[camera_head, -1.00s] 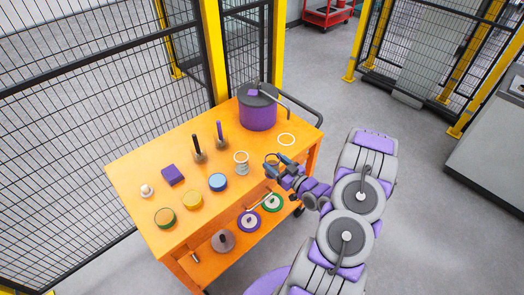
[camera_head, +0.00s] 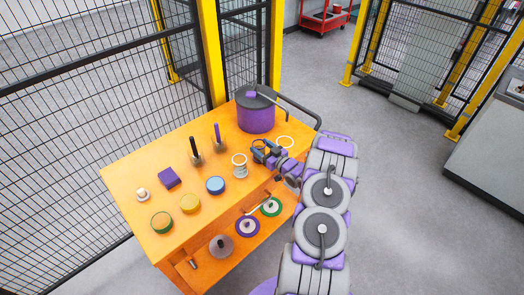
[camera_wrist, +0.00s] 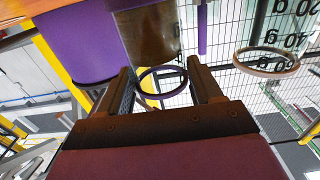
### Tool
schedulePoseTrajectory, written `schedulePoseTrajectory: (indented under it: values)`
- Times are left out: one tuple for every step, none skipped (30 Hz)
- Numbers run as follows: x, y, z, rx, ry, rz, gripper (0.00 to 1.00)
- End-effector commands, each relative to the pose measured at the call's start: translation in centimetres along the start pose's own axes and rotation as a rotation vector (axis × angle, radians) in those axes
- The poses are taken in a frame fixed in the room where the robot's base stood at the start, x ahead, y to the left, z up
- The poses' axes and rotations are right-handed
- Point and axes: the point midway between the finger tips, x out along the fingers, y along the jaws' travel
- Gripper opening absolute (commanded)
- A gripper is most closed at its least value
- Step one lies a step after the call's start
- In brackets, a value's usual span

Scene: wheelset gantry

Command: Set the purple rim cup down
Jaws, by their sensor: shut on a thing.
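My gripper (camera_head: 262,150) is over the right part of the orange cart top, just right of a pale ringed cup (camera_head: 239,160). In the wrist view, my gripper (camera_wrist: 162,78) has its two fingers on either side of the purple rim cup (camera_wrist: 164,67). The gripper is shut on this cup. In the head view the held cup is too small and hidden to tell, and I cannot tell its height above the cart top.
The orange cart top (camera_head: 135,185) has a purple drum (camera_head: 256,119) at its far end. A white ring (camera_head: 285,136) lies right of my gripper.

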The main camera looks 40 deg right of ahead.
Motion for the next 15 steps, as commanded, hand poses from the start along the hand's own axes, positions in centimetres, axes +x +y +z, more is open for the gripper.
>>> schedulePoseTrajectory:
  values:
    - [0.01, 0.05, 0.73, 0.000, 0.001, 0.000, 0.27]
    - [0.01, 0.07, 0.87, -0.001, 0.001, 0.000, 0.27]
    - [0.01, 0.09, 0.92, -0.001, 0.002, 0.000, 0.27]
    - [0.00, 0.10, 0.89, -0.001, 0.002, 0.000, 0.27]
    - [0.00, 0.11, 0.85, -0.001, 0.002, 0.000, 0.27]
    - [0.00, 0.11, 0.80, -0.001, 0.002, 0.000, 0.27]
    - [-0.01, 0.11, 0.80, -0.001, 0.002, 0.000, 0.27]
    - [0.00, 0.09, 0.80, -0.001, 0.002, 0.000, 0.27]
    - [0.00, 0.08, 0.80, -0.001, 0.002, 0.000, 0.68]
    - [0.00, 0.06, 0.79, -0.001, 0.002, 0.000, 0.71]
    - [0.00, 0.05, 0.79, -0.001, 0.001, 0.000, 0.74]
    - [0.00, 0.03, 0.78, -0.001, 0.001, 0.000, 0.78]
    - [0.00, 0.02, 0.78, -0.001, 0.001, 0.000, 0.81]
    - [0.00, 0.00, 0.78, -0.001, 0.001, 0.000, 0.84]
    - [0.00, -0.01, 0.77, -0.001, 0.002, 0.000, 0.88]
